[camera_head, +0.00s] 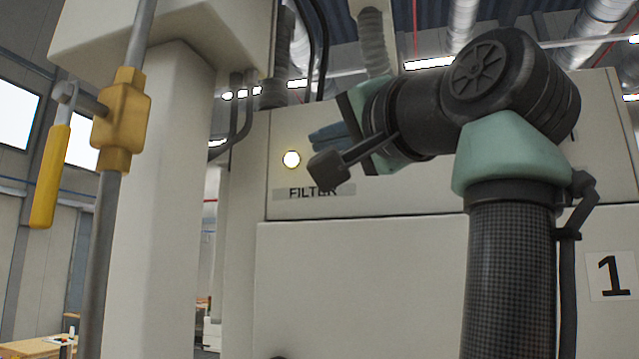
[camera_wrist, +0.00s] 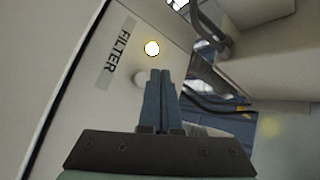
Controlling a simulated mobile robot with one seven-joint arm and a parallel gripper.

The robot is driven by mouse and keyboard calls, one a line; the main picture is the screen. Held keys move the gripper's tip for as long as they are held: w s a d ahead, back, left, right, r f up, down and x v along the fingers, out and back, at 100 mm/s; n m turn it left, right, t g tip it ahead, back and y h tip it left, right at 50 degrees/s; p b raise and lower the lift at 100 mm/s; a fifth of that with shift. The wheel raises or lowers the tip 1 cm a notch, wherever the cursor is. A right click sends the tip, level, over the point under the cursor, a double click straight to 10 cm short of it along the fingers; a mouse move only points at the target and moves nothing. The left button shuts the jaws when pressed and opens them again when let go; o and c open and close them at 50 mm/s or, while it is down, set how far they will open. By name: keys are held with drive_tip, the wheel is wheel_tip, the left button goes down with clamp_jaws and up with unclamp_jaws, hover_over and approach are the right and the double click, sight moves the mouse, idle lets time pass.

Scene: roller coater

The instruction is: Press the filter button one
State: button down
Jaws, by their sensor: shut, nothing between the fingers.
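A lit, yellow-white round filter button (camera_head: 291,159) sits on the pale machine panel above the black FILTER label (camera_head: 300,193). In the wrist view the lit button (camera_wrist: 152,48) is beyond my fingertips, and the label (camera_wrist: 117,55) is to its left. I cannot tell whether the fingertips touch anything.
A grey vertical pipe with a yellow valve (camera_head: 121,118) and yellow lever handle (camera_head: 50,177) stands at the left. A thick pale column (camera_head: 160,180) rises beside it. A sign reading 1 (camera_head: 610,276) is on the machine at the right. Dark hoses (camera_wrist: 215,100) run right of my fingers.

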drive_tip(key=shift+w+d, duration=0.2)
drive_tip(key=shift+w, duration=0.4)
drive_tip(key=shift+w, duration=0.15)
idle(1.6)
drive_tip(key=shift+w+d, duration=0.1)
drive_tip(key=shift+w, duration=0.2)
drive_tip(key=shift+w+d, duration=0.2)
drive_tip(key=shift+w, duration=0.2)
idle(0.8)
idle(0.3)
drive_tip(key=shift+s+a+b, duration=0.3)
drive_tip(key=shift+s+b, duration=0.3)
drive_tip(key=shift+s, duration=0.2)
